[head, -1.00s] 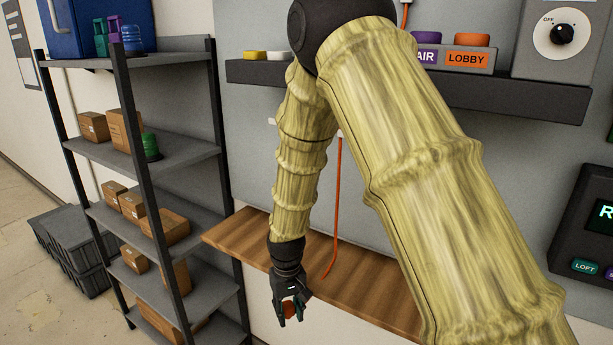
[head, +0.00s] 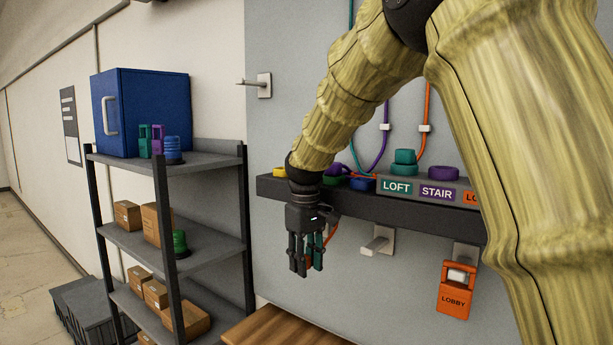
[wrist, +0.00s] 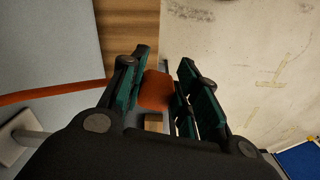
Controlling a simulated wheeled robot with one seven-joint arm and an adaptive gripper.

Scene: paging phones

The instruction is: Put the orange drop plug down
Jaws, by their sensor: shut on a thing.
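The orange drop plug (wrist: 155,90) is between the fingers of my gripper (wrist: 162,86) in the wrist view. My gripper is shut on it. In the head view my gripper (head: 306,270) points down in front of the grey wall panel, its tips lower than the dark ledge (head: 275,188). There the plug is mostly hidden by the fingers. An orange cord (wrist: 50,93) runs from the plug to the left in the wrist view; a short piece shows beside the fingers in the head view (head: 333,234).
The wooden bench (head: 275,328) lies below. An orange LOBBY tag (head: 455,290) hangs from a hook at right; an empty-looking peg (head: 377,244) is nearer. The ledge bears LOFT and STAIR caps. A shelf rack (head: 210,255) with boxes and a blue cabinet (head: 145,112) stands left.

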